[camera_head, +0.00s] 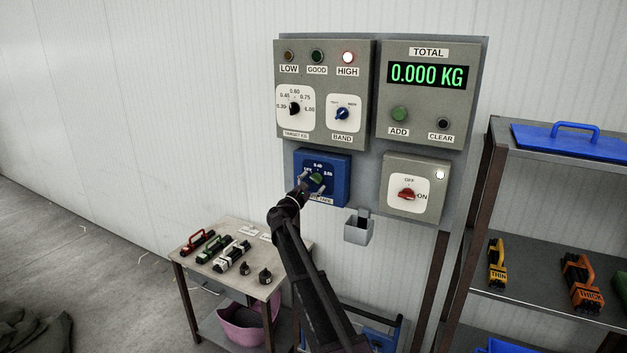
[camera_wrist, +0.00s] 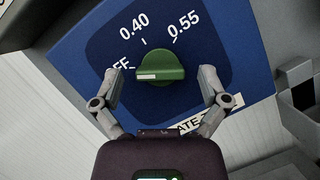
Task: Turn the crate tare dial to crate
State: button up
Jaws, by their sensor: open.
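The crate tare dial is a green knob (camera_head: 317,178) on a blue box (camera_head: 340,165) with a darker blue face, low on the wall panel. In the wrist view the knob (camera_wrist: 165,66) lies roughly crosswise, its white mark at the left end, below the partly covered "OFF" label. The labels 0.40 and 0.55 show above it. My gripper (camera_head: 311,183) is at the dial. In the wrist view my gripper (camera_wrist: 160,80) is open, one finger on each side of the knob, with visible gaps. The lower label is partly hidden by my right finger.
A red switch (camera_head: 407,195) is on the grey box right of the dial. A small grey bin (camera_head: 358,229) hangs below, close to my arm. The display (camera_head: 427,75) reads 0.000 KG and the HIGH lamp (camera_head: 348,57) is lit. A table (camera_head: 205,272) with tools stands lower left, shelves at right.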

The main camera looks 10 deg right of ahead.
jog(key=shift+d, duration=0.1)
jog(key=c, duration=1.2)
jog(key=shift+o, duration=0.2)
jog(key=shift+w, duration=0.1)
jog(key=shift+r+m, duration=0.15)
jog(key=shift+m, duration=0.35)
jog(key=shift+w+m+g+h+p, duration=0.1)
jog(key=shift+m+g+h+p, duration=0.2)
jog(key=shift+m+g+p, duration=0.7)
jog(key=m+g+p, duration=0.1)
jog(key=m, duration=0.3)
jog(key=shift+r+m, duration=0.15)
jog(key=shift+m, duration=0.15)
jog(key=m+g+p, duration=0.1)
jog(key=m+p, duration=0.1)
jog(key=m, duration=0.1)
jog(key=shift+m+g, duration=0.3)
jog(key=shift+m, duration=0.1)
jog(key=shift+m+y+p, duration=0.7)
jog(key=shift+m, duration=0.4)
